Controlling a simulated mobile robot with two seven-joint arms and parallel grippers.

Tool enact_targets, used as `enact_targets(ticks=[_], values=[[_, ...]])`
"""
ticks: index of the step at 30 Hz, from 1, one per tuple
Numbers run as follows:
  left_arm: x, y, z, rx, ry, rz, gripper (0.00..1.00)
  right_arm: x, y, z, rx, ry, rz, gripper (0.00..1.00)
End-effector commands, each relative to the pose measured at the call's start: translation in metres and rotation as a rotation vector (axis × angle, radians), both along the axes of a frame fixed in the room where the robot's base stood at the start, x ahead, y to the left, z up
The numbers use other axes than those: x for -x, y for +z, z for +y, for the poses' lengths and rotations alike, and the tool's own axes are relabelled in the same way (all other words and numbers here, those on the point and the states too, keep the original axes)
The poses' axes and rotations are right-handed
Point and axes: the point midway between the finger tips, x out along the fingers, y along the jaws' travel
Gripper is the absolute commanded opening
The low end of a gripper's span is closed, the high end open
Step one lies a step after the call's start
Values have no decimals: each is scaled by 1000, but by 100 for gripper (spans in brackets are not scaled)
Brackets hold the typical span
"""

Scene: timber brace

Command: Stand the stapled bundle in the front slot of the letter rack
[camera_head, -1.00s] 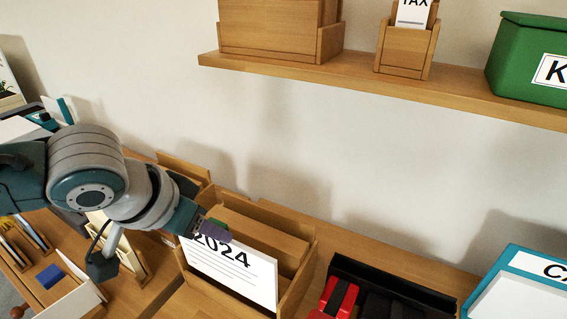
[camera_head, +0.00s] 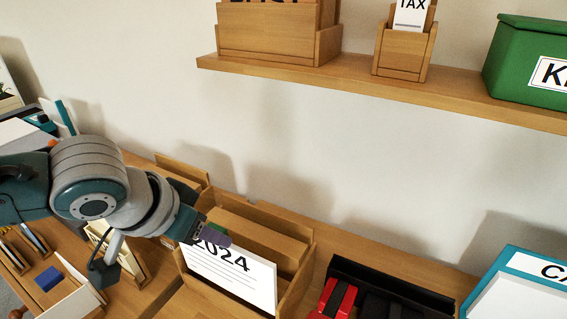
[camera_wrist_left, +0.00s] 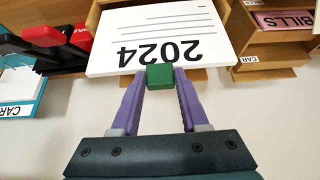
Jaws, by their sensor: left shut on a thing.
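The stapled bundle (camera_head: 230,277) is white with "2024" and printed lines on its face. My left gripper (camera_head: 216,241) is shut at its top edge, with a green block (camera_wrist_left: 160,77) between the purple fingertips in the left wrist view, where the bundle (camera_wrist_left: 165,35) appears upside down. The wooden letter rack (camera_head: 297,285) stands on the desk. The bundle stands slightly tilted at the front part of the rack, ahead of the wooden divider (camera_head: 262,238). I cannot tell whether its bottom edge rests on the rack floor. My right gripper is not in view.
A black tray (camera_head: 415,292) with a red item (camera_head: 338,298) stands right of the rack. A teal-edged box (camera_head: 520,285) is farther right. Other wooden holders (camera_head: 182,172) stand at left. A shelf (camera_head: 380,88) with a green box (camera_head: 530,60) hangs above.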

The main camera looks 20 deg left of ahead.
Motion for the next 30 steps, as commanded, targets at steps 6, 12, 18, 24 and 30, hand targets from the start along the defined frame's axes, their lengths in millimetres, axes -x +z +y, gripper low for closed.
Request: enact_targets(ticks=[6, 12, 18, 24, 30], values=[[0, 0, 0, 0, 0, -1, 0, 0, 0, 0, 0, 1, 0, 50], [0, 1, 0, 0, 0, -1, 0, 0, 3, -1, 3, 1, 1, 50], [0, 1, 0, 1, 1, 0, 0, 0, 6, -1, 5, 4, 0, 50], [0, 0, 0, 1, 1, -1, 0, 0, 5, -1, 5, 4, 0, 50], [0, -4, 0, 1, 1, -1, 0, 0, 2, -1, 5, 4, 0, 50]])
